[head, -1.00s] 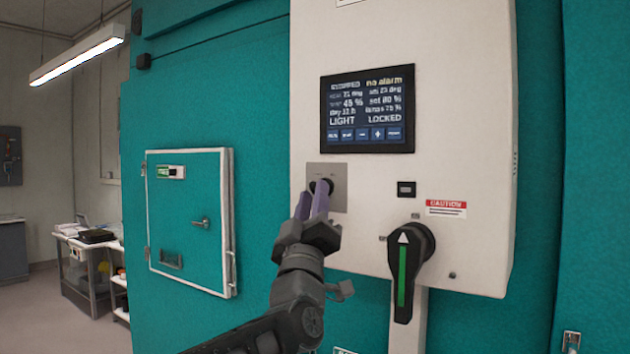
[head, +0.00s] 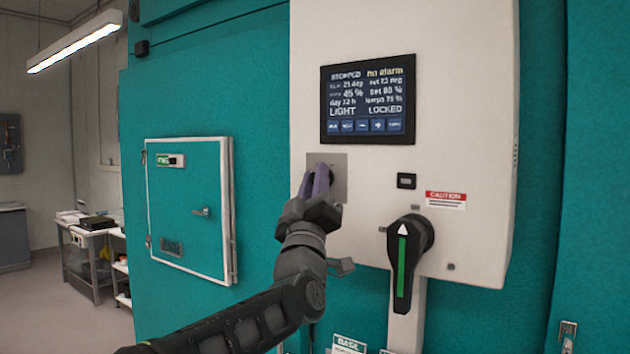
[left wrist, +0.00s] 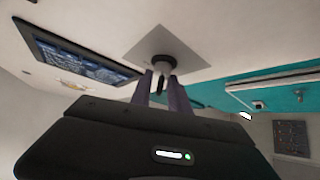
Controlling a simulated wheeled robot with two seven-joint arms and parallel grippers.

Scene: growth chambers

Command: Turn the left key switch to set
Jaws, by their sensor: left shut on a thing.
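The key switch (left wrist: 160,66) is a round dark knob on a square grey plate (head: 341,168), below the display on the white control panel. My left gripper (head: 315,181) is shut on the key switch, with its two purple fingers on either side of it. In the left wrist view the fingers (left wrist: 160,88) reach up to the knob, and the plate shows around it. In the head view the fingers hide most of the knob, so its exact angle is hard to tell. My right gripper is not in view.
The display (head: 367,99) reads LIGHT and LOCKED. A large black rotary handle (head: 410,250) with a green stripe sticks out at the lower right. A small black square (head: 406,181) and a caution label (head: 445,199) are near it. A framed teal hatch (head: 190,210) is at the left.

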